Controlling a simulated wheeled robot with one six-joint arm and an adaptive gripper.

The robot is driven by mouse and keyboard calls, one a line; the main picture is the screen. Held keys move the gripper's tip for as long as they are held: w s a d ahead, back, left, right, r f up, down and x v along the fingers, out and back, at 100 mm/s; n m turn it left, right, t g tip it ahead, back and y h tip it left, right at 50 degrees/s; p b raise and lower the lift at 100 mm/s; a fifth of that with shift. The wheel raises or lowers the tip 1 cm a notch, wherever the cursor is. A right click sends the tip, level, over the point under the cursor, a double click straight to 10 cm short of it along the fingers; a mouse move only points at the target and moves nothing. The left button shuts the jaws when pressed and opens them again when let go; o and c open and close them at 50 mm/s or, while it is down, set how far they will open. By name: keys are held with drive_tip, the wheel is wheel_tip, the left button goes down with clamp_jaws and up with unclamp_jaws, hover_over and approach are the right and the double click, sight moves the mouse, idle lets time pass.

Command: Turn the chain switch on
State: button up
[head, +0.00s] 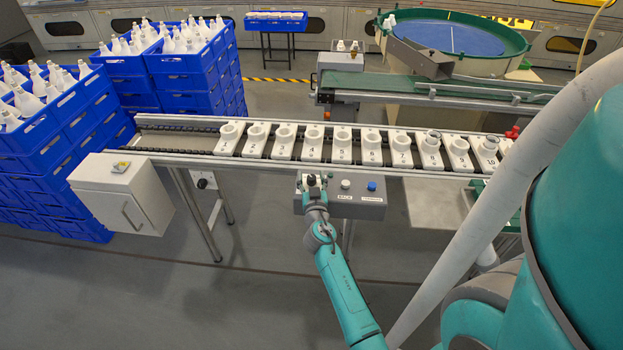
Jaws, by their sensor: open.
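A grey control box (341,207) is mounted on the near side of the chain conveyor (180,152). A white button (345,184) and a blue button (371,186) show on its top, with small labels too small to read surely. My gripper (313,183) is over the left end of this box, its jaws open. It hides that part of the box top, so I cannot tell which switch is under it or whether it touches one. I cannot tell the chain switch's position.
White numbered carriers (312,148) line the conveyor. A white cabinet (118,198) stands at its left end. A green belt (385,84) and round table (460,38) lie behind. The near floor at left is clear.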

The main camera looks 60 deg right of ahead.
clamp_jaws()
drive_tip(key=shift+w+m+g+h, duration=0.1)
drive_tip(key=shift+m+g+h, duration=0.2)
drive_tip(key=shift+m+g, duration=0.15)
drive_tip(key=m+g+h, duration=0.1)
drive_tip(key=g, duration=0.1)
drive_tip(key=shift+w+m+g, duration=0.1)
drive_tip(key=shift+m+g, duration=0.25)
drive_tip(key=m+g, duration=0.2)
drive_tip(key=g, duration=0.1)
drive_tip(key=m+g+h, duration=0.1)
drive_tip(key=m+g, duration=0.1)
drive_tip(key=g, duration=0.2)
drive_tip(key=shift+r+m, duration=0.1)
drive_tip(key=shift+m, duration=0.2)
drive_tip(key=m+g+y, duration=0.1)
drive_tip(key=m+g, duration=0.3)
drive_tip(key=g, duration=0.2)
drive_tip(key=shift+m+g+y, duration=0.9)
drive_tip(key=shift+m+g, duration=0.4)
drive_tip(key=shift+g, duration=0.6)
